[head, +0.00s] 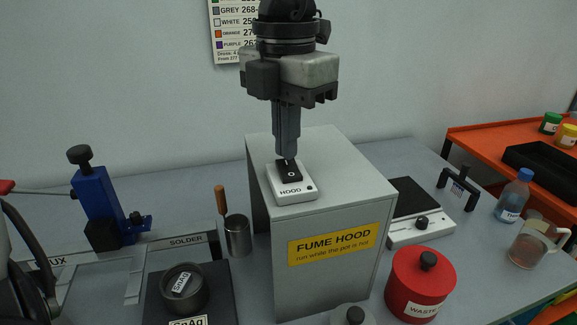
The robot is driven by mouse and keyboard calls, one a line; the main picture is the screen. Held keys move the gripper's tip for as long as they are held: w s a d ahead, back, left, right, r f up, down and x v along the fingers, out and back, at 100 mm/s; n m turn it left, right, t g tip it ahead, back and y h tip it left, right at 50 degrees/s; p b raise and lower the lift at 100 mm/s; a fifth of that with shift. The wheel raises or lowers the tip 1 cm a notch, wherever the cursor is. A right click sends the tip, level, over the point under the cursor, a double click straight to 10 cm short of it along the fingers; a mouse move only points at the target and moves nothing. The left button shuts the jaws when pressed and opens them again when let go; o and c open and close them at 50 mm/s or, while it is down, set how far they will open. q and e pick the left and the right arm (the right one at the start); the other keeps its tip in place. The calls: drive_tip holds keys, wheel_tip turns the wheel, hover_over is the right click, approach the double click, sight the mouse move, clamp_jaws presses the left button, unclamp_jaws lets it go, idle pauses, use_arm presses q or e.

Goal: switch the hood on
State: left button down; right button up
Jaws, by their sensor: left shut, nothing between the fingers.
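The fume hood (317,269) is a grey box with a yellow "FUME HOOD" label, standing in the middle of the bench. On its top is a white switch box (293,195) marked "HOOD", with a black rocker switch (290,175) that shows a "0" mark. My left gripper (288,157) points straight down from above. Its fingers are shut and empty, with the tips at the back end of the rocker. I cannot tell whether they touch it. They hide part of the rocker's back end. My right gripper is not in view.
A solder pot (184,289) and a metal cup (238,236) with a wooden-handled tool stand left of the hood. A red waste can (419,285) stands close on its right. A blue clamp device (100,207) is far left. The hood's top is otherwise clear.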

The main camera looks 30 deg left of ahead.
use_arm(q)
drive_tip(key=shift+f+b, duration=0.6)
drive_tip(key=shift+f, duration=0.1)
drive_tip(key=shift+r, duration=0.15)
drive_tip(key=shift+r+p, duration=0.55)
drive_tip(key=shift+p, duration=0.05)
drive_tip(key=shift+r+p, duration=2.1)
drive_tip(key=shift+r, duration=0.8)
